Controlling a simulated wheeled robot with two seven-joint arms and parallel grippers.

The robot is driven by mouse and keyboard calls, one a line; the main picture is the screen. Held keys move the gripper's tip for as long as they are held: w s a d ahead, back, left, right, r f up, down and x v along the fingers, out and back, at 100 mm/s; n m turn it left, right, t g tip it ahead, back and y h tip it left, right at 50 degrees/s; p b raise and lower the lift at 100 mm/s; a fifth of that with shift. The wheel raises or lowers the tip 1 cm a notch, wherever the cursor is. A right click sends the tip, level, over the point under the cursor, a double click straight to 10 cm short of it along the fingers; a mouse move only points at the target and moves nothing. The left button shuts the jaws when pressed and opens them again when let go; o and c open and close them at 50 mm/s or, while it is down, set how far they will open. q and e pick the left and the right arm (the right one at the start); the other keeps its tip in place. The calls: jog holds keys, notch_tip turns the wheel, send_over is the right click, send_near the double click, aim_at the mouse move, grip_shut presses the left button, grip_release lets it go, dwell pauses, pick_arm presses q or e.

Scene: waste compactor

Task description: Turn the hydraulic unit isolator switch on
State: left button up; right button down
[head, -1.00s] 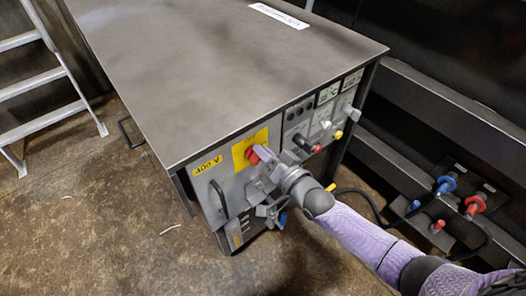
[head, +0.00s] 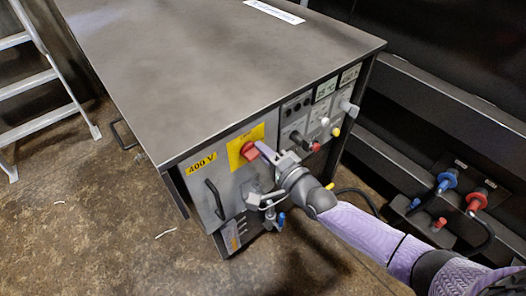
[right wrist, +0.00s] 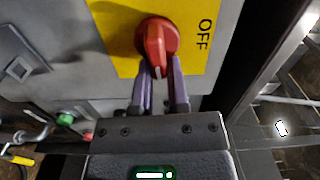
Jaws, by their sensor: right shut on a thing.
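The isolator switch is a red rotary knob (head: 249,150) on a yellow plate (head: 236,158) on the front panel of the grey hydraulic unit (head: 222,62). My right gripper (head: 262,149) reaches it from the lower right. In the right wrist view the knob (right wrist: 157,38) has its handle pointing down between the fingers of my right gripper (right wrist: 161,72), which is shut on it. The word OFF (right wrist: 204,33) stands sideways on the plate, right of the knob. The plate's other lettering is hidden or too small to read. My left gripper is not in view.
Right of the switch, the panel carries other knobs, a yellow knob (head: 335,131) and small displays (head: 325,89). A dark handle (head: 215,199) is at the panel's left. Blue (head: 447,180) and red (head: 476,200) connectors stand at the right. A ladder (head: 45,85) stands at the left.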

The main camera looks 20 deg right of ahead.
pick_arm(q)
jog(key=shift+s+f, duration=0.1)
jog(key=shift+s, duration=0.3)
pick_arm(e)
jog(key=shift+f+m, duration=0.15)
jog(key=shift+m, duration=0.25)
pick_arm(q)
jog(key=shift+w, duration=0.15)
pick_arm(e)
jog(key=c, duration=0.6)
grip_release()
pick_arm(q)
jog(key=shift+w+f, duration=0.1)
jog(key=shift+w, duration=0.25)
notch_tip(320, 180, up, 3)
jog(key=p, duration=0.3)
pick_arm(e)
jog(key=v, duration=1)
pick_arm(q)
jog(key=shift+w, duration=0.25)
